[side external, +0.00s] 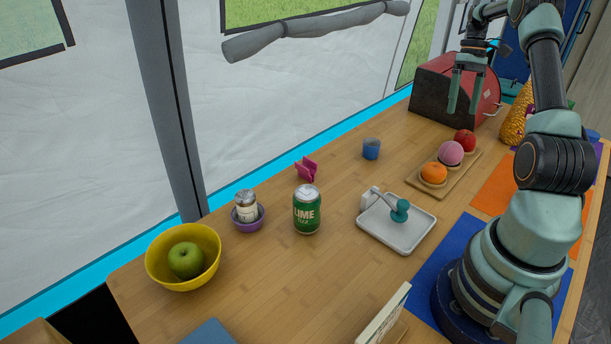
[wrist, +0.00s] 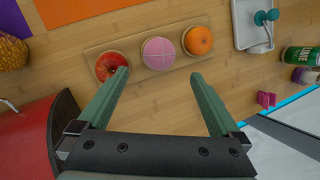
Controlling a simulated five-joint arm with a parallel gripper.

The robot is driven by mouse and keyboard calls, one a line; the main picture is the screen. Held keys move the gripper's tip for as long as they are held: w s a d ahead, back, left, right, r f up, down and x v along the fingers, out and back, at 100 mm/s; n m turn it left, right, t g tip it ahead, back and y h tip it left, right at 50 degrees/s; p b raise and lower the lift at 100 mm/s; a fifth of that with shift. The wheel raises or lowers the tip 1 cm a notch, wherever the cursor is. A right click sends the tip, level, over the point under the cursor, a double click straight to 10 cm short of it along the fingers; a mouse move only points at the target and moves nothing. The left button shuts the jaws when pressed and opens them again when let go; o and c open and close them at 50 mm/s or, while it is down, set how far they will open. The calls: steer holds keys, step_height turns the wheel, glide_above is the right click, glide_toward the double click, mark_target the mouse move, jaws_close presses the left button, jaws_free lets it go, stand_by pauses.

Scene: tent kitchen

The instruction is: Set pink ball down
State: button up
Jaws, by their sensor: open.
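The pink ball (side external: 450,153) rests on a wooden board (side external: 446,184), between a red apple (side external: 465,140) and an orange (side external: 433,173). In the wrist view the pink ball (wrist: 158,53) sits in the middle of the row, with pale lines across it. My gripper (side external: 464,108) is open and empty, raised above the table behind the board. In the wrist view its two fingers (wrist: 167,105) are spread wide, with bare table between them. The left fingertip overlaps the edge of the apple (wrist: 108,65) in that view. The ball is apart from both fingers.
A red bread box (side external: 432,92) stands close behind my gripper. A blue cup (side external: 371,148) stands left of the board. A white tray (side external: 398,244) with a teal-headed tool, a green can (side external: 307,210) and a yellow bowl (side external: 160,274) with a green apple stand farther left.

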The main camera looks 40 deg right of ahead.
steer(key=w+a+r+n+t+h, duration=0.1)
steer(key=w+a+r, duration=0.25)
steer(key=a, duration=0.25)
steer(key=w+a+r+t+h, duration=0.1)
steer(key=w+a+r, duration=0.25)
steer(key=a, duration=0.25)
steer(key=w+a+r+n+h, duration=0.1)
steer(key=w+a+r+h, duration=0.1)
steer(key=a+r, duration=0.3)
steer(key=s+a+n+t, duration=0.1)
steer(key=s+a+t, duration=0.2)
steer(key=a, duration=0.8)
steer(key=s+a+f+n+t, duration=0.1)
steer(key=s+a+t, duration=0.1)
steer(key=a, duration=1)
steer(key=shift+s+f+t+y, duration=0.3)
steer(key=shift+s+t, duration=0.1)
steer(key=shift+s, duration=0.05)
